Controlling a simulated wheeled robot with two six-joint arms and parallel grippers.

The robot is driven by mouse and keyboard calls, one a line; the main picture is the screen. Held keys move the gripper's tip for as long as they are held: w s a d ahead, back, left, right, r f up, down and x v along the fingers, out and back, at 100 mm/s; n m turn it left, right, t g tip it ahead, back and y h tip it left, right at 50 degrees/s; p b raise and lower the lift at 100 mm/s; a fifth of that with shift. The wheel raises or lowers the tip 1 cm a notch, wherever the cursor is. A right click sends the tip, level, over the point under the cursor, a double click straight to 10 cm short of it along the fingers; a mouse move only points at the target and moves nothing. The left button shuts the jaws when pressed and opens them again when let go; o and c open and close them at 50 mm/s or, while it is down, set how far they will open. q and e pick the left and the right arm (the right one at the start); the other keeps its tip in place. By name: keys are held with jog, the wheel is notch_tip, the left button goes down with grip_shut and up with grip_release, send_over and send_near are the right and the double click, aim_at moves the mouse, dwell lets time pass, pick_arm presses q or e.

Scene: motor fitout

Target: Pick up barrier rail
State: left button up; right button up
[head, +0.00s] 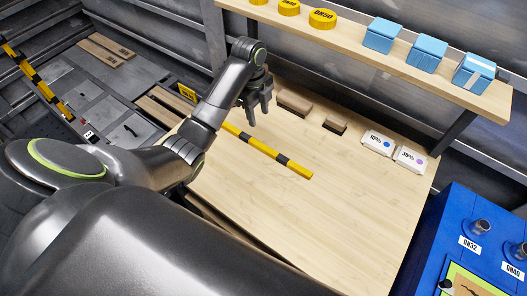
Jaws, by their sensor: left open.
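A yellow-and-black striped barrier rail (292,165) lies on the wooden worktable (330,225), slanting from upper left to lower right. Its upper left end is partly hidden behind my left arm. My left gripper (258,117) is open and empty, fingers pointing down, and shows above the rail in the picture. It appears apart from the rail; its exact height over the table is hard to tell. My right gripper is not in view.
Brown blocks (294,102) and white labelled boxes (378,142) line the table's back. A shelf (345,38) above holds yellow discs (322,18) and blue boxes (427,53). A blue cabinet (451,217) stands at the right. The table's front middle is clear.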

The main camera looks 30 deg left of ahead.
pick_arm(q)
jog(key=b, duration=0.7)
send_over(263, 146)
jog(key=f, duration=0.8)
jog(key=shift+a+f, duration=0.2)
jog(key=shift+a, duration=0.15)
jog(key=shift+d+f+b, duration=0.1)
jog(key=shift+f+b, duration=0.9)
jog(key=shift+b, duration=0.05)
jog(key=shift+s+d+f, duration=0.1)
jog(key=shift+d+f, duration=0.05)
jog(key=shift+f, duration=0.8)
jog(key=shift+d+f, duration=0.1)
jog(key=shift+f, duration=0.8)
grip_shut()
